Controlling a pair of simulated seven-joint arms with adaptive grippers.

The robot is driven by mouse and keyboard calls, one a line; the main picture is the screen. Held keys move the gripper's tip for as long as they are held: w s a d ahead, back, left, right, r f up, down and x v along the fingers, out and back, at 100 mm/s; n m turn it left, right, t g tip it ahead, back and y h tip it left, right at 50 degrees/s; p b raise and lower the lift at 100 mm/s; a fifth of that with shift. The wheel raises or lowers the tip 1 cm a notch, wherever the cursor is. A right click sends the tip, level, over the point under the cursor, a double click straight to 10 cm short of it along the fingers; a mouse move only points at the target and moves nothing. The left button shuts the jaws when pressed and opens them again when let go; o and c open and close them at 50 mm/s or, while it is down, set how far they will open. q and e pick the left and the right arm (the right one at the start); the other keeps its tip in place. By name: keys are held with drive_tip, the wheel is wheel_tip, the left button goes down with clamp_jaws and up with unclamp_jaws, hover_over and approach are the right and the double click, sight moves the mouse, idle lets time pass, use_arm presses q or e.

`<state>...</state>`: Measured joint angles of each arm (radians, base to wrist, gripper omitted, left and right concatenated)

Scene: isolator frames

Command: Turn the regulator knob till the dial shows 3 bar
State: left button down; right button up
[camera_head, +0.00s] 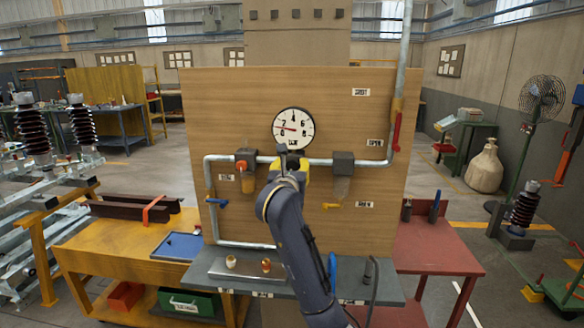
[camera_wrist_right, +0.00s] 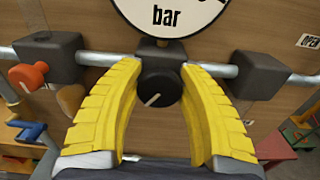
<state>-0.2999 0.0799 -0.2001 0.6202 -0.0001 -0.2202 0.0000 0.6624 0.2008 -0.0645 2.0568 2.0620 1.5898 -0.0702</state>
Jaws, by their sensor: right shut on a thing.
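The pressure dial (camera_head: 294,128) is a round white gauge on the wooden panel. Its thin needle points to the left side of the scale; the exact value is too small to read. Only the dial's lower rim and the word "bar" show in the right wrist view (camera_wrist_right: 165,15). The black regulator knob (camera_wrist_right: 158,88) with a white mark sits under the dial. The mark slants from lower left to upper right. My right gripper (camera_wrist_right: 159,72) has its yellow fingers on both sides of the knob, shut on it. In the head view my right gripper (camera_head: 290,160) hides the knob. My left gripper is out of view.
A grey pipe (camera_head: 225,159) runs across the panel. An orange knob (camera_head: 245,166) is to the left, and a dark block (camera_head: 343,162) is to the right. A blue handle (camera_head: 217,202) and a yellow handle (camera_head: 332,206) sit lower. A grey shelf (camera_head: 383,290) juts out below.

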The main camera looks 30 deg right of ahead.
drive_tip(key=shift+c, duration=1.1)
drive_tip(key=shift+m, duration=0.3)
drive_tip(key=m, duration=0.5)
drive_tip(key=shift+s+f+m, duration=0.1)
drive_tip(key=shift+m, duration=0.3)
drive_tip(key=m, duration=0.4)
drive_tip(key=shift+d, duration=0.1)
drive_tip(key=shift+f+m, duration=0.1)
drive_tip(key=shift+m, duration=1.9)
